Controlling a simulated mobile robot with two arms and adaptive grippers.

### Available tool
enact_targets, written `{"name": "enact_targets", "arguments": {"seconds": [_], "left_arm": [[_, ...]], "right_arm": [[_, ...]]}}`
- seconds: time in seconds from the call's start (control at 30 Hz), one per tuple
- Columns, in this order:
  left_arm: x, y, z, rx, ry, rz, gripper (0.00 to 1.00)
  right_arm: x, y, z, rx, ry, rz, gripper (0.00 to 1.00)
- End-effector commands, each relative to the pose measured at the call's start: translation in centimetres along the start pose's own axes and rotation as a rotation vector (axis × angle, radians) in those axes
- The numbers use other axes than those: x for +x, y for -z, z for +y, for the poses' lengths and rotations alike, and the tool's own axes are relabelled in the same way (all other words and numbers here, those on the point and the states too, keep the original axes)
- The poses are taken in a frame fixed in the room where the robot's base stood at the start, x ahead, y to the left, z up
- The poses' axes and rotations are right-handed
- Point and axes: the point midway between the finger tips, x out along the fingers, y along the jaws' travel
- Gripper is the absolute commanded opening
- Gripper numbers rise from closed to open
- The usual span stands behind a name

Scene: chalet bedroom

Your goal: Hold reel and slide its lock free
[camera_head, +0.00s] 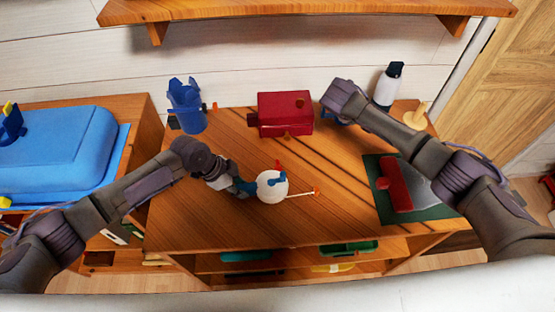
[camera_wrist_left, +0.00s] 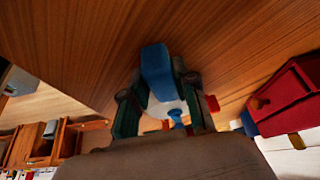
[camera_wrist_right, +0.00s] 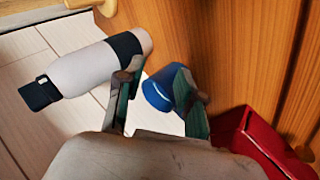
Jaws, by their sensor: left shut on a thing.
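The reel (camera_head: 272,187) is a white round body with blue and red parts and a thin orange-tipped rod to its right. It sits near the middle of the wooden table. My left gripper (camera_head: 246,187) is shut on the reel from its left side. In the left wrist view, a blue block of the reel (camera_wrist_left: 157,72) lies between the fingers, with white below it and a red tab (camera_wrist_left: 212,103) at the right. I cannot tell which part is the lock. My right gripper (camera_wrist_right: 158,88) is open and empty at the back of the table; its arm hides it in the head view.
A red box (camera_head: 285,113) and a blue holder (camera_head: 186,108) stand at the back. A white bottle (camera_head: 386,88) stands back right. A blue round thing (camera_wrist_right: 157,95) is near the right fingers. A red-handled tool (camera_head: 396,186) lies on a green mat (camera_head: 372,168).

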Motion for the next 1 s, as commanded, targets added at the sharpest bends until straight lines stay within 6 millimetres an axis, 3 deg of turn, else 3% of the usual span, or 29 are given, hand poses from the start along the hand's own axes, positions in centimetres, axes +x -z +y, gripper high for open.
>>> {"name": "enact_targets", "arguments": {"seconds": [0.03, 0.1, 0.3, 0.4, 0.6, 0.77, 1.0], "left_arm": [[0.0, -0.1, 0.0, 0.0, 0.0, -0.001, 0.0], [0.0, -0.1, 0.0, 0.0, 0.0, -0.001, 0.0], [0.0, -0.1, 0.0, 0.0, 0.0, -0.001, 0.0], [0.0, -0.1, 0.0, 0.0, 0.0, -0.001, 0.0], [0.0, -0.1, 0.0, 0.0, 0.0, -0.001, 0.0], [0.0, -0.1, 0.0, 0.0, 0.0, -0.001, 0.0], [0.0, 0.0, 0.0, 0.0, 0.0, -0.001, 0.0]], "right_arm": [[-1.4, 0.1, -2.4, 0.017, 0.057, -0.01, 0.38], [-3.4, 0.0, -5.3, 0.044, 0.133, -0.031, 0.38], [-9.6, -0.7, -12.7, 0.103, 0.348, -0.107, 0.38], [-12.6, -1.2, -15.5, 0.12, 0.44, -0.145, 0.38], [-16.7, -1.9, -18.5, 0.134, 0.554, -0.201, 0.38], [-17.7, -2.2, -19.4, 0.137, 0.584, -0.219, 0.38], [-15.7, -2.7, -20.7, 0.136, 0.584, -0.222, 0.38]]}}
